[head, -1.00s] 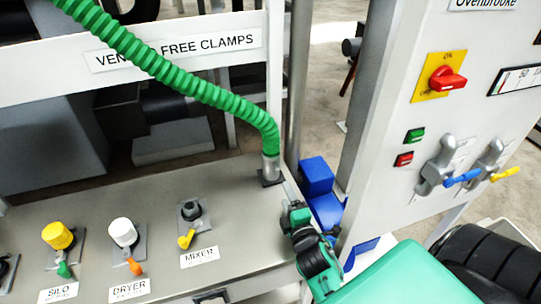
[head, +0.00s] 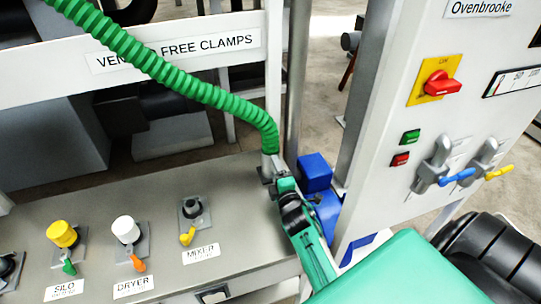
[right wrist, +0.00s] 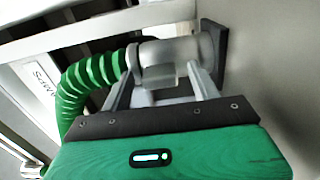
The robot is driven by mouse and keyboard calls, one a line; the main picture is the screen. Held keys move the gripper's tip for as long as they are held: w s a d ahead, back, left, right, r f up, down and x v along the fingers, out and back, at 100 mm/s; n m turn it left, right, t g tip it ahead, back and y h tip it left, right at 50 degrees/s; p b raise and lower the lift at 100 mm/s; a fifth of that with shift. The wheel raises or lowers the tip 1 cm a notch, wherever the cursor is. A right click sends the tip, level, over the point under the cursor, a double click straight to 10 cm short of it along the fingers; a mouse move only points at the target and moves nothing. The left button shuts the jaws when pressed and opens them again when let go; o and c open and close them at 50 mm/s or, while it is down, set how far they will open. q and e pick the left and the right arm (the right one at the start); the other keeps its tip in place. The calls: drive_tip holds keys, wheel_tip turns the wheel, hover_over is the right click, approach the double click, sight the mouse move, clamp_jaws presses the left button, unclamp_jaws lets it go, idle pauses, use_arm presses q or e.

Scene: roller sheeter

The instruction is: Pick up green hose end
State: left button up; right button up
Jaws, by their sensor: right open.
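The green hose (head: 190,88) curves down from the upper left to its grey metal end (head: 268,162), which stands on the panel's far right corner. My right gripper (head: 269,175) is at this end. In the right wrist view the grey hose end (right wrist: 180,52) lies across the picture beyond my right gripper (right wrist: 162,72), with the green ribbed hose (right wrist: 85,85) bending away at left. The two fingers are apart, one toward each side of the grey end, and the jaws are open. Whether they touch it is unclear. My left gripper is out of view.
The panel (head: 120,205) carries capped ports with coloured levers, labelled SILO, DRYER and MIXER. A white sign rail (head: 50,65) runs behind it. A grey control cabinet (head: 385,120) stands at right, with blue parts (head: 315,172) beside the gripper.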

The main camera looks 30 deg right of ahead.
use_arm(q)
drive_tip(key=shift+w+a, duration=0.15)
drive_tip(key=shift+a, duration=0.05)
use_arm(e)
clamp_jaws()
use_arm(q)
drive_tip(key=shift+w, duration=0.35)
use_arm(e)
drive_tip(key=shift+r, duration=0.2)
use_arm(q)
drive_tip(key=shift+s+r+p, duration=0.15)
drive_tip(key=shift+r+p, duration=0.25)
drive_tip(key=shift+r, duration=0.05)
use_arm(e)
wheel_tip(320, 180, up, 20)
drive_tip(key=shift+f, duration=0.15)
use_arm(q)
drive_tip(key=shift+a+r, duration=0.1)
use_arm(e)
drive_tip(key=shift+w, duration=0.1)
